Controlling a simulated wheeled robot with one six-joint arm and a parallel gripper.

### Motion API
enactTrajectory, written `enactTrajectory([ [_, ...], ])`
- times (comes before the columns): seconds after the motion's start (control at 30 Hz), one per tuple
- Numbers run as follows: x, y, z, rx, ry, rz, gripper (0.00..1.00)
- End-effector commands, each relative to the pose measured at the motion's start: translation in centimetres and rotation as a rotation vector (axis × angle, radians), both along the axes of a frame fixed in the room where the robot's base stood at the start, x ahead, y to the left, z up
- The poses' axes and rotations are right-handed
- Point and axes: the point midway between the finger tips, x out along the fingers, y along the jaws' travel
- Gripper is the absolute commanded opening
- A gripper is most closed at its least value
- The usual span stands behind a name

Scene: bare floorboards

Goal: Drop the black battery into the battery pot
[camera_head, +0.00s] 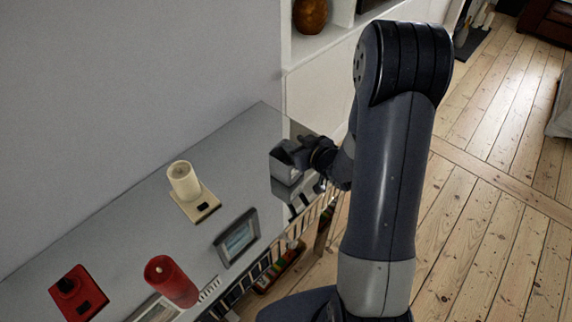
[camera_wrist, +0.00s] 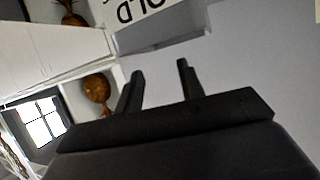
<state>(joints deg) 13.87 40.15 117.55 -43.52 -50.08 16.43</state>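My gripper (camera_head: 294,152) is at the far right end of the grey cabinet top, beside or over a small grey box (camera_head: 285,174). In the wrist view its two fingers (camera_wrist: 158,82) stand apart with nothing visible between them. A pale box with dark lettering, "OLD" (camera_wrist: 150,38), lies beyond the fingertips. It looks like the same box, but I cannot tell if it is the battery pot. No black battery is clearly identifiable. A small dark piece (camera_head: 203,207) on the tan base could be one, or part of the base.
A cream cylinder (camera_head: 184,182) stands on the tan base. A picture frame (camera_head: 237,238), a red cylinder (camera_head: 172,281) and a red base with a black knob (camera_head: 77,293) are also on the cabinet. A wall runs behind; white shelving (camera_head: 318,95) stands beyond.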

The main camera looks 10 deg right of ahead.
Motion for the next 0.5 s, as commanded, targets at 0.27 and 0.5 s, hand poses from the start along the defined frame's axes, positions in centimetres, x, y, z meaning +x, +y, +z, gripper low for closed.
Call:
enactTrajectory([
  [0.27, -4.5, -1.9, 2.0, 0.0, -0.002, -0.005, 0.37],
  [0.5, -7.1, -2.8, 3.2, 0.0, -0.002, -0.003, 0.37],
])
